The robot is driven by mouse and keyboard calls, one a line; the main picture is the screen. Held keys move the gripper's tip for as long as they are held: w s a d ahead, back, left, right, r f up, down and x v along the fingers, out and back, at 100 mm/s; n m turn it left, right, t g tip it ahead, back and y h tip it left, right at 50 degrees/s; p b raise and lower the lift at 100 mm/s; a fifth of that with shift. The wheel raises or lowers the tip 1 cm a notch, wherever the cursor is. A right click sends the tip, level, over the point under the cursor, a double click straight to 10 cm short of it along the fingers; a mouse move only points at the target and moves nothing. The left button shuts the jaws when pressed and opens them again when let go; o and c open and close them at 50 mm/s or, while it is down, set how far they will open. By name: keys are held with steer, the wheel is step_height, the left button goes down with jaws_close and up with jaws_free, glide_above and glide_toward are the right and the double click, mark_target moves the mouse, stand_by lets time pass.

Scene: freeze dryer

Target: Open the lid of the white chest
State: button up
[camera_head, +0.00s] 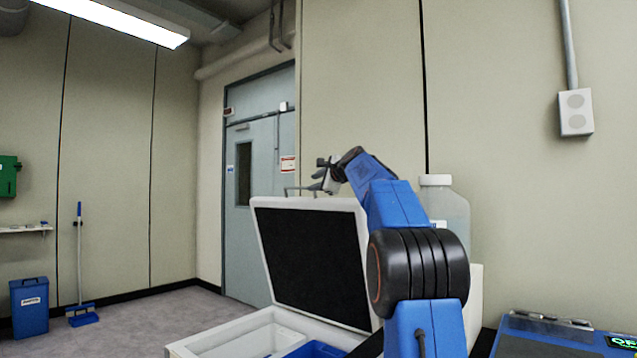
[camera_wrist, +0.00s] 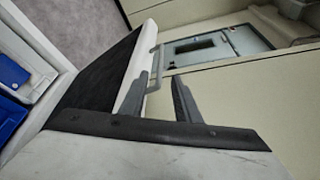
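The white chest (camera_head: 190,349) stands low in front of me. Its lid (camera_head: 312,262) is raised and leans up steeply, with its black inner face towards me. A thin metal handle (camera_head: 299,189) sticks up from the lid's top edge; it also shows in the wrist view (camera_wrist: 154,66). My gripper (camera_head: 322,175) is up at the lid's top edge, close beside the handle. In the wrist view my gripper's two grey fingers (camera_wrist: 160,95) stand apart, with the handle near the left finger. I cannot tell whether they touch.
Inside the chest are a white compartment (camera_head: 262,340) and a blue item (camera_head: 315,350). A large translucent bottle (camera_head: 447,210) stands behind my arm. A blue case (camera_head: 545,338) is at the lower right. A door (camera_head: 262,190), blue bin (camera_head: 29,308) and dustpan (camera_head: 83,317) are farther back; floor there is free.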

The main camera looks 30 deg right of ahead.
steer(key=shift+s+r, duration=0.15)
steer(key=shift+s, duration=0.9)
